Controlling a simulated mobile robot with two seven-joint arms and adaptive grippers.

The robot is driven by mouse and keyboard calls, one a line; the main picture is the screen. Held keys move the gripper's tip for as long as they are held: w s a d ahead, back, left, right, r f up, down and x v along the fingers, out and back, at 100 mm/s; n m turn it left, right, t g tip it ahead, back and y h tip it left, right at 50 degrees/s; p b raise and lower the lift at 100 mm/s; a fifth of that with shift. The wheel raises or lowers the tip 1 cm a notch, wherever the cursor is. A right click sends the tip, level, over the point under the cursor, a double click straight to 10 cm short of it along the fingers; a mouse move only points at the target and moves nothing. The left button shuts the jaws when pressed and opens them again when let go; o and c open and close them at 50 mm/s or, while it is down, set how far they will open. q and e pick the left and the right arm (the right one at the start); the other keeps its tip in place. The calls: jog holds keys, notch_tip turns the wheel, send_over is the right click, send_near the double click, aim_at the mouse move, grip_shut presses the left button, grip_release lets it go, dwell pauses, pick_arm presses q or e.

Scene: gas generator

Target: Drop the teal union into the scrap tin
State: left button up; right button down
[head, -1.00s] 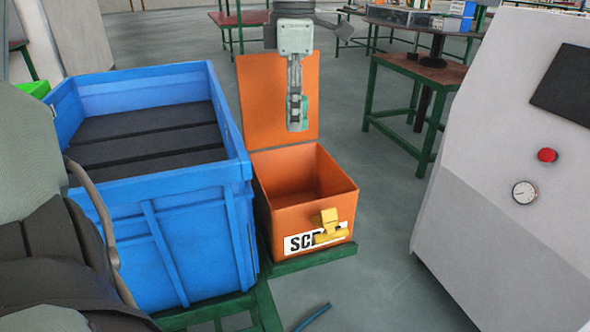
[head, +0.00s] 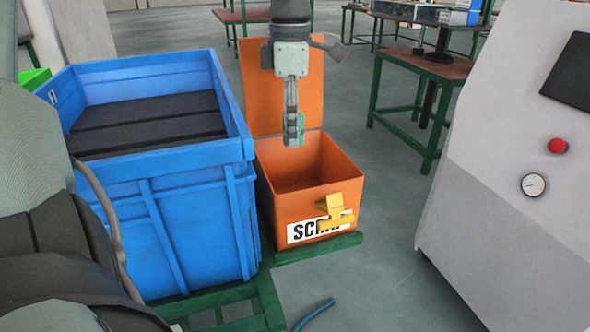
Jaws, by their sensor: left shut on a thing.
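The orange scrap tin (head: 309,194) stands right of the blue crate, its lid (head: 262,95) open and upright at the back. A partly covered SCRAP label is on its front. My left gripper (head: 293,141) points down in front of the lid, with its tips appearing over the back part of the tin's opening. It is shut on the teal union (head: 301,123), which shows only as a small teal patch beside and behind the fingers. My right gripper is not in view.
A blue crate (head: 195,223) with dark slats inside stands directly left of the tin. A yellow piece (head: 336,213) is at the tin's front. A grey cabinet (head: 500,195) with a red button and gauge stands at the right. A green-legged table (head: 428,68) is behind.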

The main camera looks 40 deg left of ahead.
pick_arm(q)
jog(key=shift+f, duration=0.1)
jog(key=o, duration=1.3)
notch_tip(320, 180, up, 12)
jog(key=shift+r, duration=0.1)
